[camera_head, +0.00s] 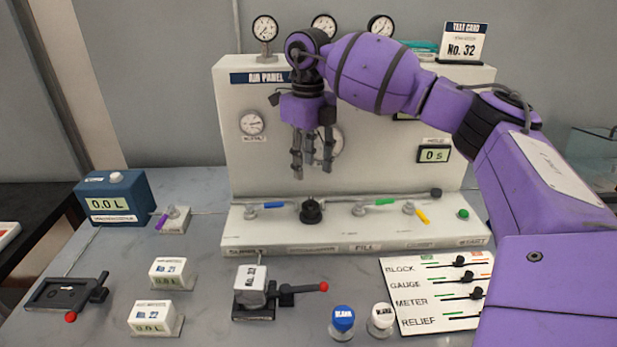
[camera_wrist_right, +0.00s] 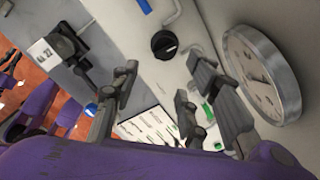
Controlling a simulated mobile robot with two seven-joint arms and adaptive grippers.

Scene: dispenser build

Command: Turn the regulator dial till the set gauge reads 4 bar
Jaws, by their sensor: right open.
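A black dial (camera_head: 312,211) with ridged sides sits on the pale ledge of the air panel (camera_head: 250,90), left of the middle. In the right wrist view the dial (camera_wrist_right: 164,45) shows a white pointer mark. My right gripper (camera_head: 311,172) hangs fingers down above and apart from the dial, open and empty. Its fingers (camera_wrist_right: 163,88) also show in the wrist view. A round gauge (camera_head: 336,146) on the panel face is partly hidden behind my gripper. In the wrist view this gauge (camera_wrist_right: 262,75) is seen obliquely, its reading unclear. My left gripper is out of view.
A smaller gauge (camera_head: 253,123) is at the panel's left. Blue (camera_head: 273,205), green (camera_head: 378,202) and yellow (camera_head: 422,215) levers flank the dial along the ledge. A red-tipped lever clamp (camera_head: 285,290) and a slider board (camera_head: 432,293) stand in front.

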